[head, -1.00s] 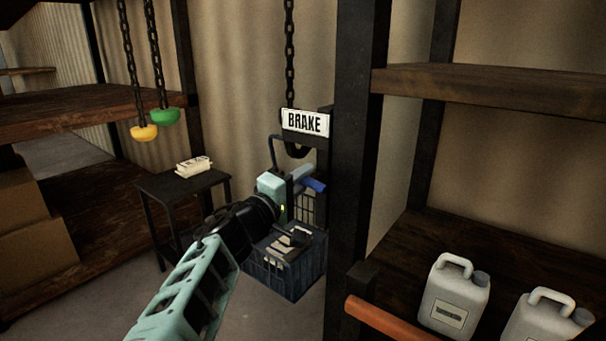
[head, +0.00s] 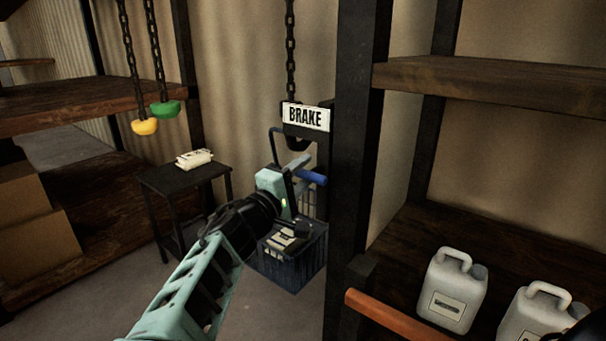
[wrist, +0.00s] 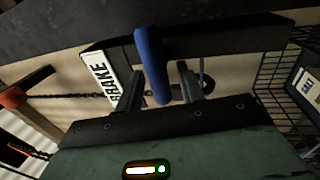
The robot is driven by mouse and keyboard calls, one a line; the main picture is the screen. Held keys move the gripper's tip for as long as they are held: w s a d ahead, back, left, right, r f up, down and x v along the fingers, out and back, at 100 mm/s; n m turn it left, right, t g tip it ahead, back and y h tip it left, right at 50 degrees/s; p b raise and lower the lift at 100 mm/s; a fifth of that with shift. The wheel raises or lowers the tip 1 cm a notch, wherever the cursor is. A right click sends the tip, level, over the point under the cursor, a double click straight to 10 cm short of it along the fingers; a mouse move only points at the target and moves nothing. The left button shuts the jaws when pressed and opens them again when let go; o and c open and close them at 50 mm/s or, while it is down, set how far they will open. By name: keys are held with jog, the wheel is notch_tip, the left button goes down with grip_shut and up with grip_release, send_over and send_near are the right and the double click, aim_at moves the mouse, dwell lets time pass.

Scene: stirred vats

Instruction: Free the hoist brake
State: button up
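The blue brake handle (head: 314,178) sticks out by the dark post, below the white BRAKE sign (head: 305,117). My gripper (head: 300,177) is at the handle, its body just left of it. In the wrist view the blue handle (wrist: 152,65) lies between the two dark fingers of my gripper (wrist: 160,90), its near end reaching toward the palm. The fingers stand apart, with a gap visible on the right of the handle. The BRAKE sign (wrist: 103,80) shows tilted at the left there. The handle's mounting is partly hidden in the head view.
A dark crate (head: 290,278) holding packages hangs below my gripper. A dark post (head: 352,150) and an orange bar (head: 400,322) stand to the right. A small table (head: 185,178) with a pale pack is left. Yellow (head: 144,127) and green (head: 165,109) chain pulls hang farther left.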

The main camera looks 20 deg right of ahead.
jog(key=b+v, duration=0.4)
jog(key=v, duration=1.3)
jog(key=shift+s+b, duration=0.2)
jog(key=shift+b, duration=0.1)
jog(key=shift+a+f, duration=0.15)
